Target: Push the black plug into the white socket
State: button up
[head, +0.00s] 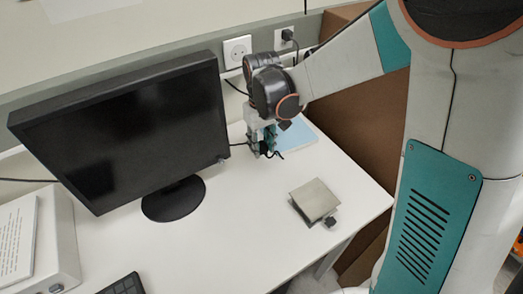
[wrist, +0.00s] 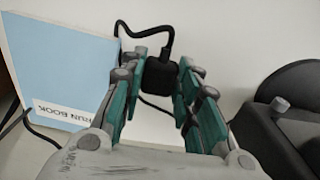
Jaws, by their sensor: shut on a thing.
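The black plug (wrist: 160,75) sits between the teal fingers of my gripper (wrist: 158,85) in the wrist view, with its cable looping up from its far end. In the head view my gripper (head: 262,142) is low over the white desk, right of the monitor, and shut on the plug, which is too small there to make out clearly. A white socket (head: 237,51) with nothing in it is on the wall behind the desk, above and left of my gripper. A second white socket (head: 282,40) to its right has a black plug in it.
A black monitor (head: 125,130) stands left of my gripper. A light blue book (head: 300,150), labelled RUN BOOK in the wrist view (wrist: 62,62), lies beside the gripper.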

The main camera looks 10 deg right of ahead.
aim_at(262, 146)
notch_tip(262, 146, up, 14)
jog(key=p, duration=0.3)
jog(key=shift+r, duration=0.2)
